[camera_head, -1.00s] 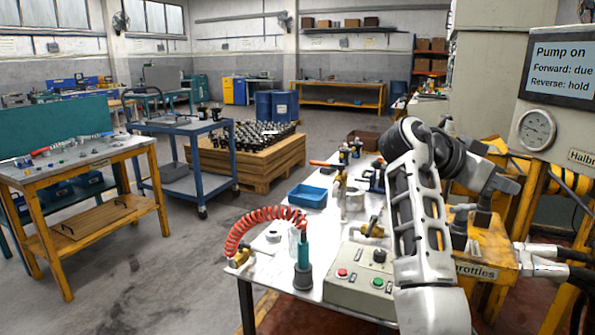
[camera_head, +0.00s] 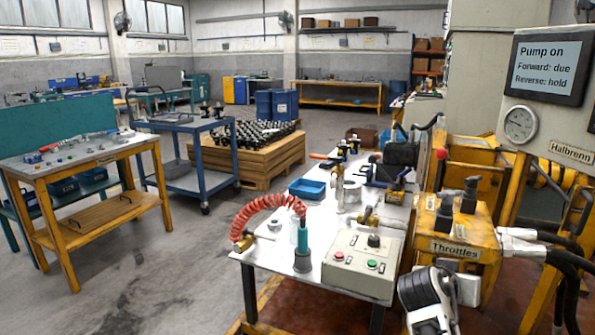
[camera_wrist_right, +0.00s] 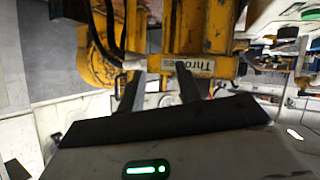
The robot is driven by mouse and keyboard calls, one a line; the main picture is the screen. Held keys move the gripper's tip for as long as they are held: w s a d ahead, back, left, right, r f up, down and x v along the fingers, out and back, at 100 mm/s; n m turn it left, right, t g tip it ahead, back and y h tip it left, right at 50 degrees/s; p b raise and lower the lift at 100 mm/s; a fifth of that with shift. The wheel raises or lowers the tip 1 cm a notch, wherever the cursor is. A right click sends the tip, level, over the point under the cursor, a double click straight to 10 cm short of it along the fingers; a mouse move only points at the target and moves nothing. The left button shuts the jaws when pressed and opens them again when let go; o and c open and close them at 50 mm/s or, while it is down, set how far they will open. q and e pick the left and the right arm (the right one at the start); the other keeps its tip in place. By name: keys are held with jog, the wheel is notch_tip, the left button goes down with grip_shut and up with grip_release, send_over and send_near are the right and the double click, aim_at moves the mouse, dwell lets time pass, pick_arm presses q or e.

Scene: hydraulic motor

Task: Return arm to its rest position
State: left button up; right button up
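Part of my right arm (camera_head: 428,300), white and black, shows at the bottom edge of the head view, low in front of the yellow throttle block (camera_head: 455,248). The right gripper is not clearly seen there. In the right wrist view, the two dark fingers of my right gripper (camera_wrist_right: 158,82) stand apart with nothing held between them. The yellow machine with its "Throttles" label (camera_wrist_right: 195,66) lies beyond the fingertips. My left gripper is in neither view.
A control box (camera_head: 362,265) with red and green buttons sits on the white bench (camera_head: 265,248), beside a teal-handled tool (camera_head: 302,245) and a coiled red hose (camera_head: 262,215). Black hoses (camera_head: 560,255) hang at right. The screen (camera_head: 546,66) reads "Pump on".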

jog(key=s+a+f+n+t+y, duration=0.1)
jog(key=s+a+f+n+y, duration=0.15)
jog(key=f, duration=0.25)
jog(key=s+a+f+n+t+y, duration=0.1)
jog(key=s+a+f+n, duration=0.15)
jog(key=f, duration=0.25)
jog(key=s+a+f+n+y, duration=0.1)
jog(key=s+a+f+y, duration=0.1)
jog(key=s, duration=0.5)
jog(key=s+a+f+n+y, duration=0.1)
jog(key=s+a+f+y, duration=0.1)
jog(key=s+a+y, duration=0.2)
jog(key=s+a+f+n+y, duration=0.1)
jog(key=s+a+f+y, duration=0.1)
jog(key=s+a, duration=0.4)
jog(key=s+y, duration=0.1)
jog(key=s, duration=0.3)
jog(key=shift+s+a+f+n+t+y, duration=0.35)
jog(key=shift+s+a+n+t, duration=0.05)
